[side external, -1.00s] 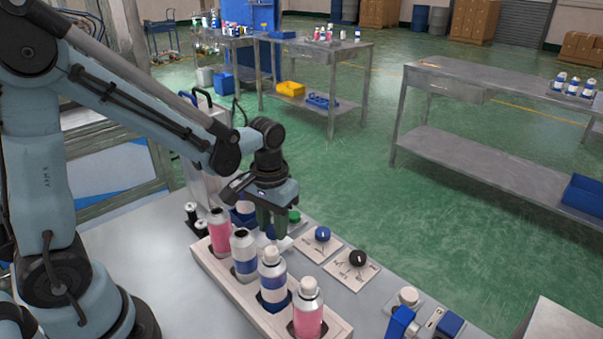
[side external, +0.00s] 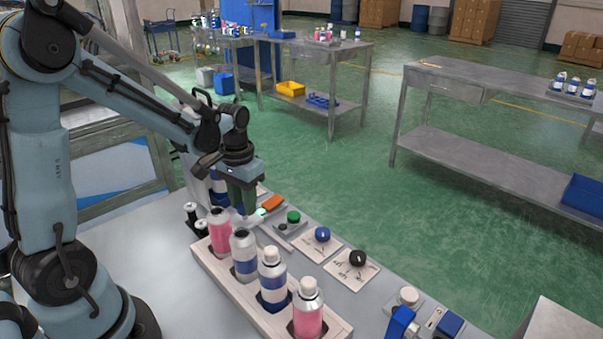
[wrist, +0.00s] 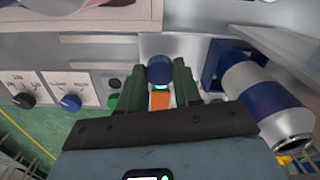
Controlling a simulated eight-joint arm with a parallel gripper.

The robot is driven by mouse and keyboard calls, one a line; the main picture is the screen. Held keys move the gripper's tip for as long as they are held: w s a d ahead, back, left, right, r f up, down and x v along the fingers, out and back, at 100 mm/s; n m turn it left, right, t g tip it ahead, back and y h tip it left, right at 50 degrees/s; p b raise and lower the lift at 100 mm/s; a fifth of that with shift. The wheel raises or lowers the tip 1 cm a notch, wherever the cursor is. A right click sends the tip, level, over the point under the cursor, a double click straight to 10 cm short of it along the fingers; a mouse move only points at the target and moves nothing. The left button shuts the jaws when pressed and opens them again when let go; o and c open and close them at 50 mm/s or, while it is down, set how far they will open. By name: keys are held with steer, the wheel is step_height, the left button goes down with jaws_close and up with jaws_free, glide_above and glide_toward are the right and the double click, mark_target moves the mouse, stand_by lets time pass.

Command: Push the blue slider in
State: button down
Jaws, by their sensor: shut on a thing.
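How knob and block join is not clear. My gripper (wrist: 160,72) has its green fingers on either side of the knob, shut on it. In the side view my gripper (side external: 245,211) points down at the far-left end of the bench, beside the machine. There the fingers hide the knob, and the can (side external: 219,186) shows only partly behind them.
An orange piece (side external: 272,203) and a lit green light lie close to the fingers. A green button (side external: 293,217), blue dial (side external: 322,234) and black dial (side external: 358,258) line the bench edge. A pale rack (side external: 235,297) with several cans stands in front.

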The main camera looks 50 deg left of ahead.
steer(key=shift+a, duration=1.15)
steer(key=c, duration=0.8)
jaws_free()
steer(key=shift+r, duration=0.1)
steer(key=shift+r, duration=0.25)
step_height(320, 180, up, 11)
steer(key=shift+r, duration=0.2)
steer(key=shift+d, duration=0.15)
